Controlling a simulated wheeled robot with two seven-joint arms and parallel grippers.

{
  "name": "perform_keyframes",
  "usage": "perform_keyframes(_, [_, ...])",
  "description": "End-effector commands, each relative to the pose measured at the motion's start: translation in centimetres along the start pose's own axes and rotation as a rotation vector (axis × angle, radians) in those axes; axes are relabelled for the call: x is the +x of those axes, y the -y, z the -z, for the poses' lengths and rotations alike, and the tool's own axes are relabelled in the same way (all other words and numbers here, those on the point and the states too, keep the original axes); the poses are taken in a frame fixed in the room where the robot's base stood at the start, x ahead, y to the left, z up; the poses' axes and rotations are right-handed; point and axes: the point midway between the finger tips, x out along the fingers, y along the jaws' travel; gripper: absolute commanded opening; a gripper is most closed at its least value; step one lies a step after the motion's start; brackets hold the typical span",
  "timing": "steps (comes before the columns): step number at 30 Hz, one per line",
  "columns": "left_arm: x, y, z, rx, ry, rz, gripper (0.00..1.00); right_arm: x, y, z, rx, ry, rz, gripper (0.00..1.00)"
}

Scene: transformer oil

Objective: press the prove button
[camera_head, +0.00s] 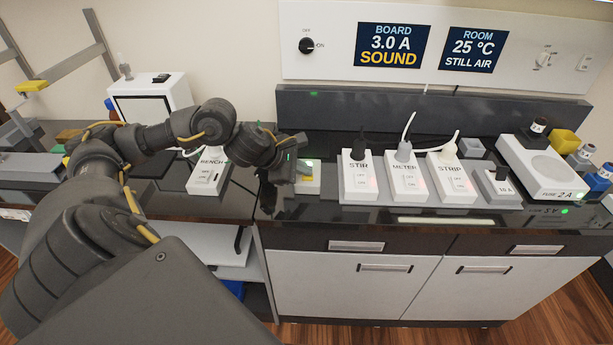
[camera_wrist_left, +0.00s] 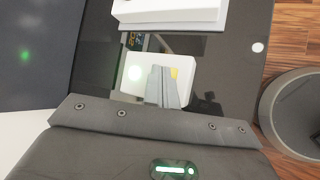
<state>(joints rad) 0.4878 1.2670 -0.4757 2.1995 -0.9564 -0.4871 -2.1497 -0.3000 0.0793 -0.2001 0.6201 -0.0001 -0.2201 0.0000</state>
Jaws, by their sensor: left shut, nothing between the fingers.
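A small white box (camera_head: 313,187) with a green light and a yellow patch stands on the dark bench top, left of the STIR unit. It also shows in the left wrist view (camera_wrist_left: 132,87). The yellow patch (camera_wrist_left: 175,73), which looks like the button, is partly hidden behind my fingers; I cannot read a label on it. My left gripper (camera_head: 292,173) is shut and empty, with its fingertips over the box. In the left wrist view the closed fingers (camera_wrist_left: 163,85) overlap the yellow patch. I cannot tell whether they touch it. My right gripper is out of view.
The STIR (camera_head: 359,180), METER (camera_head: 405,179) and STRIP (camera_head: 449,180) switch units stand in a row to the right. The BENCH unit (camera_head: 207,178) is to the left. The board display (camera_head: 392,46) reads 3.0 A SOUND. Dark bench top (camera_head: 305,208) is clear in front.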

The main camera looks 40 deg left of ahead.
Motion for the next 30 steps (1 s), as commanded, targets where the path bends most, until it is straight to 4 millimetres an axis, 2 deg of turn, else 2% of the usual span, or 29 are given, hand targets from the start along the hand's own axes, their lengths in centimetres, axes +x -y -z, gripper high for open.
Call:
perform_keyframes(23, [-0.7,-0.5,-0.4,0.0,-0.001,0.001,0.0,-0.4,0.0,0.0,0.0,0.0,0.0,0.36])
perform_keyframes(30, [-1.8,-1.3,-1.3,0.001,0.0,0.0,0.0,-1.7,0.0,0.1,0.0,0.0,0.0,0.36])
